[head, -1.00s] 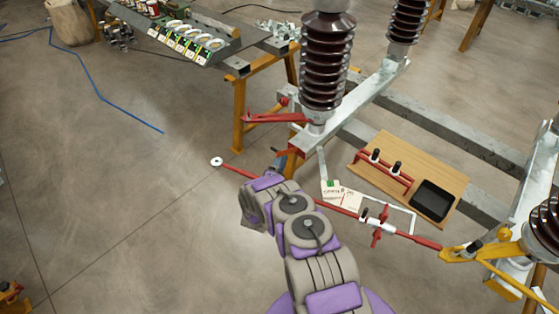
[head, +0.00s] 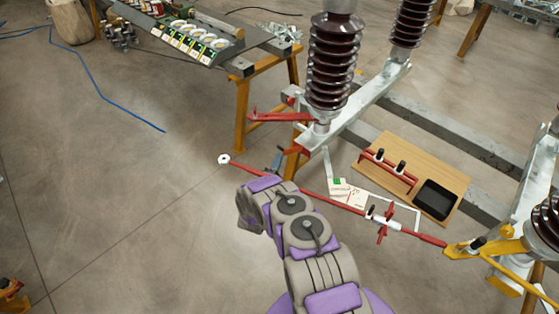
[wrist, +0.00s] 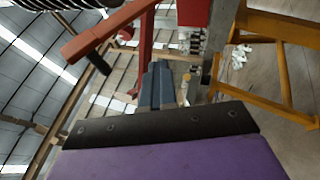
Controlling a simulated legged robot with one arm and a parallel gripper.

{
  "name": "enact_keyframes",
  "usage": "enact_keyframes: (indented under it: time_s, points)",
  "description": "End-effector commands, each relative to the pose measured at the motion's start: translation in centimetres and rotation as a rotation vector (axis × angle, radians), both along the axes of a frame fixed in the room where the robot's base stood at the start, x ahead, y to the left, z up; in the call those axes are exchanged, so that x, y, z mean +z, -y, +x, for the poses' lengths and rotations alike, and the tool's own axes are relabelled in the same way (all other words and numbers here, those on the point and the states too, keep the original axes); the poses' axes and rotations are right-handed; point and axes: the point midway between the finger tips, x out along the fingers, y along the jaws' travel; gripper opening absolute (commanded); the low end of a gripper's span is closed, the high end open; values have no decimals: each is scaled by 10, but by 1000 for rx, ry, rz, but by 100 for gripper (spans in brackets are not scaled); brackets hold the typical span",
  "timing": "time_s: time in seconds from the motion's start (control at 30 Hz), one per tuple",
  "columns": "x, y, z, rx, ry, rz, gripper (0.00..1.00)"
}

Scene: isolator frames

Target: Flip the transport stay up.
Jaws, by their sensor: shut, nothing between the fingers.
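A red hinged arm (head: 280,117), which may be the transport stay, sticks out to the left from the base of the dark brown insulator (head: 332,62). In the wrist view a red bar (wrist: 108,30) with a black pin or handle crosses the upper left, beyond my fingers. My gripper (wrist: 158,82) is shut and empty, its blue-grey fingers pointing toward the red parts with a visible gap. In the head view my gripper (head: 277,158) shows small behind my arm, below the red arm. A long red rod (head: 335,203) runs behind my arm, partly hidden.
A wooden board (head: 447,178) with a black tray (head: 435,199) and red rack lies at right. A yellow trestle (head: 240,115) stands behind my gripper. Galvanized beams and a yellow lever (head: 490,247) are at right. The floor at left is mostly clear.

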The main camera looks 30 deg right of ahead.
Motion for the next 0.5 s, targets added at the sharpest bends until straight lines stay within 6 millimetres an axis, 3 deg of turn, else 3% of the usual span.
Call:
enact_keyframes:
  time_s: [0.3,0.5]
  points:
    - [-3,12,0,-2,1,14,0]
    - [-2,7,0,-1,0,8,0]
